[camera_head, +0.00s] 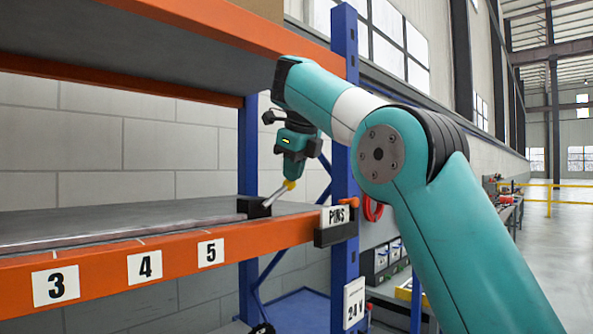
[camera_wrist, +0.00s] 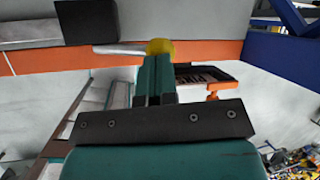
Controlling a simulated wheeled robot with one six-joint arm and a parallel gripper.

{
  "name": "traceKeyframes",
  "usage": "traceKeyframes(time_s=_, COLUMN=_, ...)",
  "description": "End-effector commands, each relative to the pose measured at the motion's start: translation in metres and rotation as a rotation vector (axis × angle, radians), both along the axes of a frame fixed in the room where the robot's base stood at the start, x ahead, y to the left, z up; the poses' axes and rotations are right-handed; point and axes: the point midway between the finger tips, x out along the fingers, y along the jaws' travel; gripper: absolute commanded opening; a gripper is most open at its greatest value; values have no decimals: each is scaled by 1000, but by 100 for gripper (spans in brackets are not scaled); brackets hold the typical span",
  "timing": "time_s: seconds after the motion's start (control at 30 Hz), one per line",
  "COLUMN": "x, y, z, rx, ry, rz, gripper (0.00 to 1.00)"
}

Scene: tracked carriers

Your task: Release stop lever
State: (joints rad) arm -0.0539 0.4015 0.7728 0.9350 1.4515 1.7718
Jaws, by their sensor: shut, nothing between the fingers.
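The stop lever is a grey metal rod (camera_head: 272,196) with a yellow knob (camera_head: 289,185), tilted up to the right from a black block (camera_head: 254,207) at the end of the shelf rail. My gripper (camera_head: 292,178) points down at the knob from above. In the wrist view, the closed fingers (camera_wrist: 155,72) stand right in front of the yellow knob (camera_wrist: 160,46) and hide its lower part. Whether they touch it, I cannot tell. The rod (camera_wrist: 118,49) runs left from the knob toward the black block (camera_wrist: 86,20).
An orange shelf beam (camera_head: 130,255) carries labels 3, 4 and 5. A black PINS holder (camera_head: 336,235) with an orange piece hangs on it just right of the lever. A blue rack post (camera_head: 344,120) stands behind my arm. The grey shelf (camera_head: 120,215) is mostly bare.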

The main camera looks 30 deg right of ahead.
Motion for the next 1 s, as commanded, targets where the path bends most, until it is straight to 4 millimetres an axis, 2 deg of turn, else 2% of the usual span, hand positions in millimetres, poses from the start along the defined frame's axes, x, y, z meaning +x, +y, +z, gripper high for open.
traceKeyframes(time_s=0.57, x=0, y=1, z=1, rx=-1, ry=0, rz=2, gripper=0)
traceKeyframes(time_s=1.0, x=-28, y=6, z=60, rx=-1, ry=-1, rz=3, gripper=0)
